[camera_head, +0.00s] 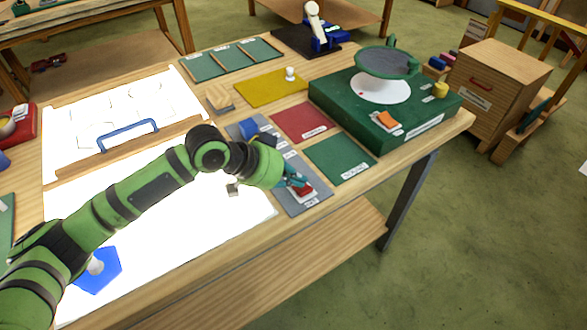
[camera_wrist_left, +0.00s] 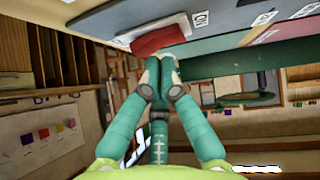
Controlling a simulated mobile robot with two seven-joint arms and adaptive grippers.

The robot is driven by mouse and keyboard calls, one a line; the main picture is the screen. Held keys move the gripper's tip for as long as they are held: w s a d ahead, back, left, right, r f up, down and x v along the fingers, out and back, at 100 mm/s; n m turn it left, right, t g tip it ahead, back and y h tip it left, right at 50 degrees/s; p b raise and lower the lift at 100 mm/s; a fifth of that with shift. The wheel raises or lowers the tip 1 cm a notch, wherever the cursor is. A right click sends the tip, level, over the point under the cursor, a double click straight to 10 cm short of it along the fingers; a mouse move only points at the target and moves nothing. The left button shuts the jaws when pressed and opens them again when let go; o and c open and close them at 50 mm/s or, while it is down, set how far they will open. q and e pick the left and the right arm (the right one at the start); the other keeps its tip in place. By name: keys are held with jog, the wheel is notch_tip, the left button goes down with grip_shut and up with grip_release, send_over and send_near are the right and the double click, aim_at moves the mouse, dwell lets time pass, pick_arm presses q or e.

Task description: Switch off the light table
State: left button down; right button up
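The light table's panel (camera_head: 200,235) glows bright white. A grey strip (camera_head: 300,207) lies along its right side, with a red switch-like piece (camera_head: 303,191) near the strip's front end. In the left wrist view this red piece (camera_wrist_left: 158,41) sits in a pale housing beside a label that seems to read ON upside down. My left gripper (camera_head: 294,181) is at the red piece; its teal fingers (camera_wrist_left: 159,66) are together, with the tips right at the red piece. I cannot tell whether they touch it. Nothing shows held between them. My right gripper is not in view.
A blue pentagon (camera_head: 110,273) with a pale knob lies on the lit panel. A blue handle (camera_head: 128,130) lies near a wooden bar. Red (camera_head: 297,122), green (camera_head: 340,158) and yellow (camera_head: 268,88) mats and a green grinder-like box (camera_head: 335,97) stand beyond the strip.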

pick_arm(q)
jog(key=shift+s+f+t+y+p, duration=0.1)
jog(key=shift+f+t+y+p, duration=0.15)
jog(key=shift+p, duration=0.3)
jog(key=shift+d+f+m, duration=0.1)
jog(key=shift+f+m, duration=0.05)
jog(key=shift+m, duration=0.15)
jog(key=shift+s+d, duration=0.15)
jog(key=shift+s, duration=0.05)
jog(key=shift+w+a, duration=0.2)
jog(key=shift+w, duration=0.1)
jog(key=shift+w+a, duration=0.4)
jog(key=shift+w, duration=0.05)
jog(key=shift+t, duration=0.25)
